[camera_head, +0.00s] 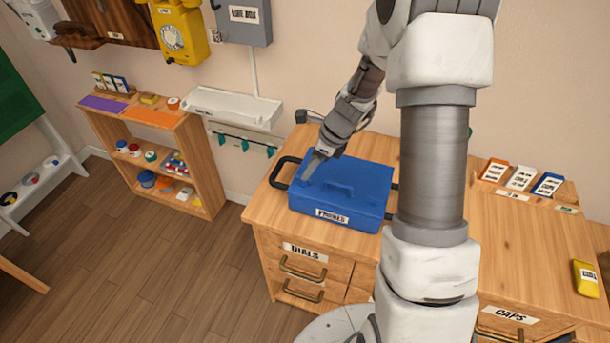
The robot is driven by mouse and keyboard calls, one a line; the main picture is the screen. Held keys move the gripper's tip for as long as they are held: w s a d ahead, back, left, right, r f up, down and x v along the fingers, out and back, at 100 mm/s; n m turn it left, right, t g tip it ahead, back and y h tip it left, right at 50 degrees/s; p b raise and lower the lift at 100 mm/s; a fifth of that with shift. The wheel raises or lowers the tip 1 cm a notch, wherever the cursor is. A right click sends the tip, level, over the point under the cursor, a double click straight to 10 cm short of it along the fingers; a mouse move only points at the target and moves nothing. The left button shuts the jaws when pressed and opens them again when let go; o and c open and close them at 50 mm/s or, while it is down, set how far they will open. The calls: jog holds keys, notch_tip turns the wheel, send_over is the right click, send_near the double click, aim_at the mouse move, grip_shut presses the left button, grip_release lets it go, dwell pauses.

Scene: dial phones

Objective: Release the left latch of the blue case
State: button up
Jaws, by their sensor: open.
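The blue case (365,187) lies closed on the wooden desk, with a "PHONES" label on its front and a handle on its lid. A dark loop handle (281,171) shows at its left side. My gripper (311,172) is over the left part of the lid, pointing down and to the left, with its fingers at or just above the surface. It is open, and I see nothing between its fingers. The left latch cannot be made out clearly.
The desk (268,205) has drawers marked "DIALS" and "CAPS". Cards (521,177) stand at its back right and a yellow object (586,279) lies at its right end. A low shelf (206,168) stands left, a white tray (232,106) and yellow phone (179,35) are on the wall.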

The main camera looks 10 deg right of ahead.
jog(key=shift+x, duration=2.15)
jog(key=shift+c, duration=0.2)
grip_shut()
